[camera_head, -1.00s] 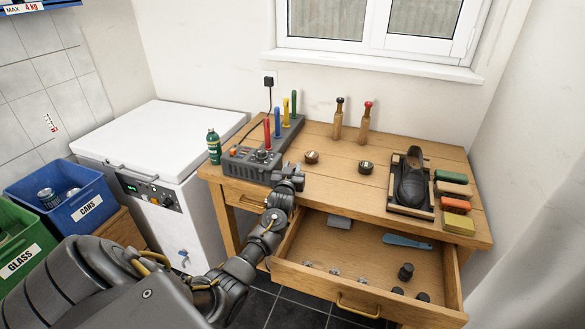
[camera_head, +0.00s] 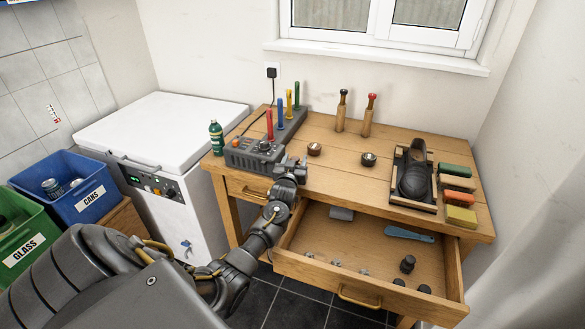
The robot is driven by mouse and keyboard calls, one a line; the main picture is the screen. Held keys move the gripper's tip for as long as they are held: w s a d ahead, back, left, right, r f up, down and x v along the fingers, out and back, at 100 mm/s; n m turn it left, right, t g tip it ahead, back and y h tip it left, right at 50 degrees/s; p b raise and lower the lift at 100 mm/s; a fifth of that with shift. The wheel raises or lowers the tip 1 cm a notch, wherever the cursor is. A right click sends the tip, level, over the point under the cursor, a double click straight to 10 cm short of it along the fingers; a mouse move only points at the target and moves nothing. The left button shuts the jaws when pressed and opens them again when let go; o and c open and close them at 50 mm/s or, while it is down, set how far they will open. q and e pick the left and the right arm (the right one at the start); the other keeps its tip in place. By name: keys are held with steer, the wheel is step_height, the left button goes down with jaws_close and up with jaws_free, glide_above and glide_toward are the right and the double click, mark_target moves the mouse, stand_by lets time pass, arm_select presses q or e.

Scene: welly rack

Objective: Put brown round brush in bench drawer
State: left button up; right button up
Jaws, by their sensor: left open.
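A small brown round brush (camera_head: 314,149) sits on the bench top, right of the grey box. A second small round item, darker with a lighter top (camera_head: 368,159), sits to its right. The bench drawer (camera_head: 345,281) is pulled open below the bench top and holds several small items. My left gripper (camera_head: 301,166) is open and empty, over the front part of the bench top, just in front of the brown round brush and apart from it. Its fingers are small in the picture. My right gripper is out of view.
A grey box (camera_head: 255,153) with coloured upright sticks and a green bottle (camera_head: 216,138) stand at the bench's left. Two wooden-handled tools (camera_head: 341,112) stand at the back. A shoe in a tray (camera_head: 414,180) and coloured blocks (camera_head: 457,184) are at the right.

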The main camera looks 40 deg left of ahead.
arm_select(q)
steer(key=b+v, duration=0.1)
steer(key=v, duration=0.9)
steer(key=shift+s+b, duration=0.35)
steer(key=shift+s, duration=0.1)
steer(key=shift+d, duration=0.15)
